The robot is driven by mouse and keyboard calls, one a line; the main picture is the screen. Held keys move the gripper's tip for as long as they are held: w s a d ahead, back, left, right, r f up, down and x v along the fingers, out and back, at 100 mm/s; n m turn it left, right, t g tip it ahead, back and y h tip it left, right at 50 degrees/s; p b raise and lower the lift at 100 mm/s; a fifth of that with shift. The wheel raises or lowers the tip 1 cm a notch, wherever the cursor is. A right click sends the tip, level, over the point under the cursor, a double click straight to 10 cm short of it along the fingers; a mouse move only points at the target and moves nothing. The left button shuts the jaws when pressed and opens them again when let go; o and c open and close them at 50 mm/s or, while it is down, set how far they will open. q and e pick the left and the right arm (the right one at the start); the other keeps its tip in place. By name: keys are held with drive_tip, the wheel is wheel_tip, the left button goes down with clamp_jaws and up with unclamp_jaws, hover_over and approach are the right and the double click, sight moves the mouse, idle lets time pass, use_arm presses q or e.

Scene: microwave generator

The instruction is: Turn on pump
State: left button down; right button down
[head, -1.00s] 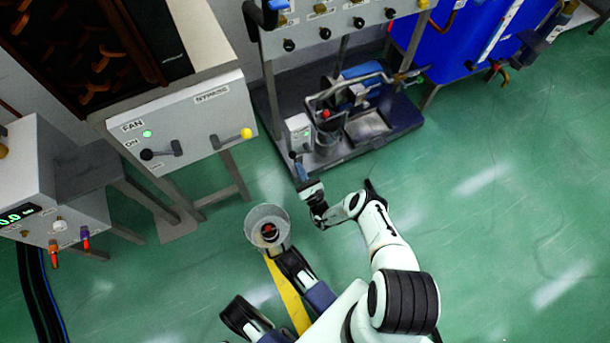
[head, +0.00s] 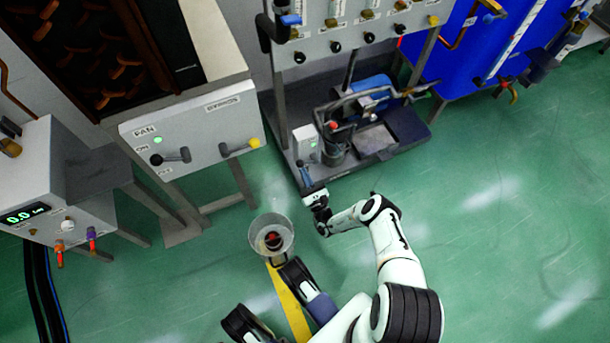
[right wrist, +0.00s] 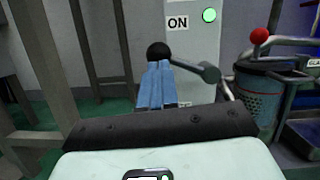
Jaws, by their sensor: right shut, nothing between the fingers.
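The pump's white switch box (head: 305,140) stands on the dark pump base (head: 360,150), beside the pump with its blue motor (head: 372,88). In the right wrist view the box (right wrist: 198,50) carries an "ON" label and a lit green lamp (right wrist: 209,15). Its grey lever (right wrist: 196,70) runs left to a black ball knob (right wrist: 158,50), pointing slightly up. My right gripper (head: 303,171) is in front of the box; its blue fingers (right wrist: 158,84) are shut and empty, just below the knob in the picture. Whether they touch it cannot be told. My left gripper is not visible.
A panel with a FAN lever (head: 173,156) and a BYPASS lever (head: 240,147) stands left. A red-topped valve (right wrist: 260,36) is right of the box. The green floor at right is clear.

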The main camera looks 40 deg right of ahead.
drive_tip(key=shift+r, duration=0.1)
